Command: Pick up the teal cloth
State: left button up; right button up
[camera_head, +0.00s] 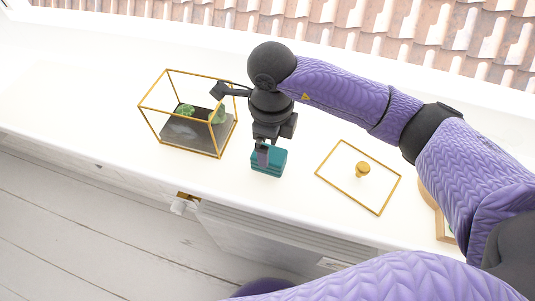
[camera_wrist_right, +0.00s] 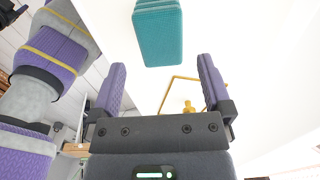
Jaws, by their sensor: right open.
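The teal cloth (camera_head: 272,169) is a folded, layered block on the white surface in the head view. It also shows at the top of the right wrist view (camera_wrist_right: 158,35), ahead of the fingertips. My right gripper (camera_head: 263,155) points down at the cloth and partly covers it in the head view. Its two purple fingers stand wide apart in the right wrist view (camera_wrist_right: 161,63), with nothing between them. Whether a finger touches the cloth, I cannot tell. My left gripper is in neither view.
A gold-framed glass box (camera_head: 187,142) with green plants stands left of the cloth. A glass panel with a gold frame and round knob (camera_head: 362,169) lies to the right. The surface's front edge is close below the cloth. Free white surface lies between these things.

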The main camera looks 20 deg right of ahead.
aim_at(272, 155)
jog(key=f, duration=0.1)
jog(key=f+b, duration=0.1)
jog(key=f, duration=0.3)
jog(key=shift+s+d+f, duration=0.1)
jog(key=shift+d, duration=0.15)
jog(key=shift+f, duration=0.25)
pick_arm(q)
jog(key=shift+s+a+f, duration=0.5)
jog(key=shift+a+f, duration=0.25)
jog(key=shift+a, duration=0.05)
pick_arm(e)
jog(key=shift+r, duration=0.1)
jog(key=shift+c, duration=0.3)
jog(key=c, duration=1.1)
notch_tip(272, 155, up, 9)
jog(key=shift+r+p, duration=0.1)
jog(key=shift+p, duration=1.15)
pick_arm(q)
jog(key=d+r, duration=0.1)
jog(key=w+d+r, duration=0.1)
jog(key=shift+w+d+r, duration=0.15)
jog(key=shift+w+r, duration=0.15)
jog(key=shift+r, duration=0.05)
pick_arm(e)
jog(key=shift+r, duration=0.45)
